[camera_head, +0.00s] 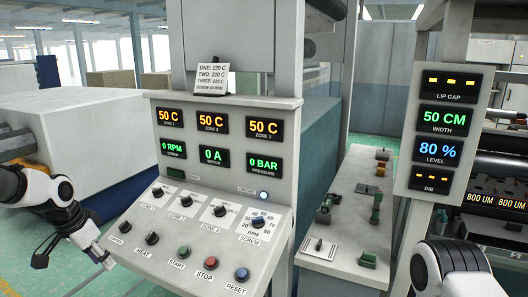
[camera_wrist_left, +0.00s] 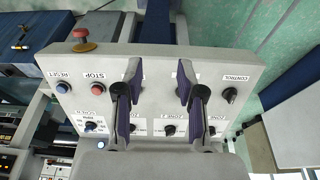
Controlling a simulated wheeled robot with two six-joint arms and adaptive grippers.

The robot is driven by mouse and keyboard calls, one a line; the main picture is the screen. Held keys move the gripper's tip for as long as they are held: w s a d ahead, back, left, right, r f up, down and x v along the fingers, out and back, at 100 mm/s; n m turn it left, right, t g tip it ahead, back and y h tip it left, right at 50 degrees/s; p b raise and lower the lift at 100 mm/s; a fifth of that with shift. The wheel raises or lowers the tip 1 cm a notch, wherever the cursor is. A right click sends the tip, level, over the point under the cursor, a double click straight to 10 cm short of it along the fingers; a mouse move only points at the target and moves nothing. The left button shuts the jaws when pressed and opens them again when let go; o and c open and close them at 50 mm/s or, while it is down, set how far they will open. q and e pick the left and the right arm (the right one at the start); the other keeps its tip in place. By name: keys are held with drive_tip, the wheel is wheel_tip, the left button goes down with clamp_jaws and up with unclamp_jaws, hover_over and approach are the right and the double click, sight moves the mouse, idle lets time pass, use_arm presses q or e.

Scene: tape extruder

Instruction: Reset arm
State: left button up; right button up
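My left gripper (camera_head: 106,260) hangs at the left front corner of the grey control console (camera_head: 218,190), near the control knob (camera_head: 125,227). In the left wrist view its two black fingers (camera_wrist_left: 159,105) with purple pads stand well apart with nothing between them, over the knob panel (camera_wrist_left: 158,72). I cannot tell whether it touches the panel. My right arm (camera_head: 452,270) shows only as a white and black link at the lower right; its gripper is outside the view.
The console has a green START button (camera_head: 181,252), a red STOP button (camera_head: 211,263) and a blue RESET button (camera_head: 242,273). A small card (camera_head: 211,78) stands on its top. A side bench (camera_head: 348,218) with small levers stands to the right. Open green floor (camera_head: 32,240) shows at left.

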use_arm(q)
drive_tip(key=s+d+f+g, duration=0.25)
drive_tip(key=s+f, duration=0.35)
drive_tip(key=f, duration=0.3)
drive_tip(key=s+d+f+m+g, duration=0.15)
drive_tip(key=s+d+f, duration=0.3)
drive_tip(key=f, duration=0.45)
drive_tip(key=s+d+f+n+g, duration=0.1)
drive_tip(key=s+d+f+g, duration=0.2)
drive_tip(key=s+f, duration=0.4)
drive_tip(key=s+d+f+n, duration=0.1)
drive_tip(key=s+d+f, duration=0.15)
drive_tip(key=s, duration=0.35)
drive_tip(key=s+d+f+n+t+y, duration=0.1)
drive_tip(key=s+d+f, duration=0.15)
drive_tip(key=s, duration=0.35)
drive_tip(key=s+d+f+n, duration=0.1)
drive_tip(key=s+f, duration=0.3)
drive_tip(key=s, duration=0.2)
drive_tip(key=w+n+t, duration=0.1)
drive_tip(key=w+t, duration=0.1)
drive_tip(key=w+n+t, duration=0.1)
drive_tip(key=w, duration=0.1)
drive_tip(key=shift+a+r+n, duration=0.15)
drive_tip(key=shift+r+n, duration=0.2)
